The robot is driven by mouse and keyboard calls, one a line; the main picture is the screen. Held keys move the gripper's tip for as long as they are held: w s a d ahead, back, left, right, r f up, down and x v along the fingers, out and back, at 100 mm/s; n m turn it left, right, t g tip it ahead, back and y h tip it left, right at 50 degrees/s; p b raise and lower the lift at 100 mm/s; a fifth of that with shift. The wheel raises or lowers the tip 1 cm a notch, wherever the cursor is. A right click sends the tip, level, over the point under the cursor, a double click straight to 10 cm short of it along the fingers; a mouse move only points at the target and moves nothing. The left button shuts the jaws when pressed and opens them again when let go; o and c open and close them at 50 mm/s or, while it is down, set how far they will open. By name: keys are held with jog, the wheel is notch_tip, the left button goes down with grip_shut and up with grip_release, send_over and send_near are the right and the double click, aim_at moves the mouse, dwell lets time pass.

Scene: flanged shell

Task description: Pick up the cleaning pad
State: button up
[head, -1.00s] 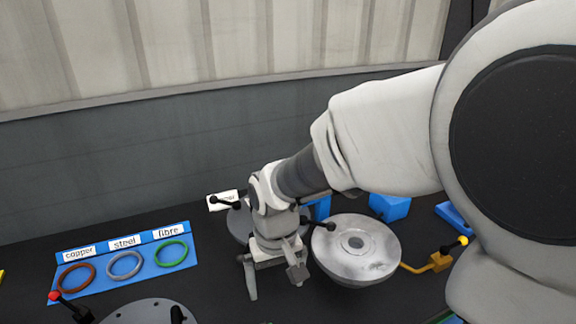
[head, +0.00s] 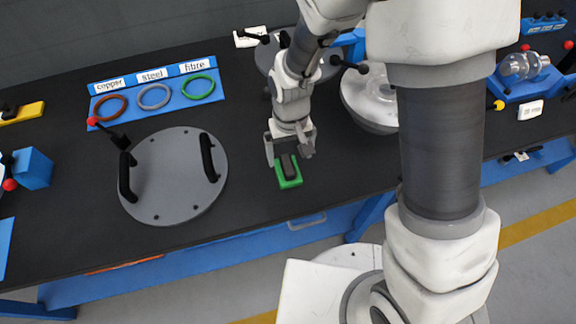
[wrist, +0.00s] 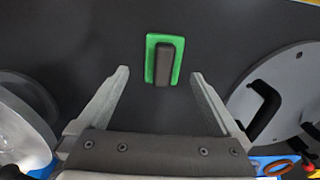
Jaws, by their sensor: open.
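The cleaning pad (head: 289,181) is a green rectangle with a dark grey grip block on top. It lies flat on the black bench top near the front edge in the head view. In the wrist view the pad (wrist: 164,60) lies ahead of the fingertips, roughly midway between their lines. My gripper (head: 290,149) is open and empty, pointing down above the pad's back end. In the wrist view my gripper (wrist: 160,76) has its two grey fingers spread wider than the pad, with the pad apart from both.
A round grey plate (head: 172,178) with two black handles lies left of the pad. A metal flanged shell (head: 368,112) stands to the right. A blue board (head: 130,100) holds copper, steel and fibre rings at the back left. Bare bench surrounds the pad.

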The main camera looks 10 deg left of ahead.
aim_at(288, 164)
jog(key=shift+a+f, duration=0.15)
jog(key=shift+f, duration=1.25)
jog(key=shift+a+f, duration=0.15)
jog(key=shift+f, duration=1.2)
jog(key=shift+c, duration=0.2)
jog(key=c, duration=1.4)
jog(key=shift+o, duration=0.2)
jog(key=shift+r, duration=0.1)
jog(key=shift+r, duration=0.45)
notch_tip(288, 164, up, 4)
jog(key=shift+w+f, duration=0.1)
jog(key=shift+f, duration=0.1)
jog(key=d+r, duration=0.6)
jog(key=d, duration=0.5)
jog(key=shift+d+r, duration=0.2)
jog(key=shift+d, duration=0.15)
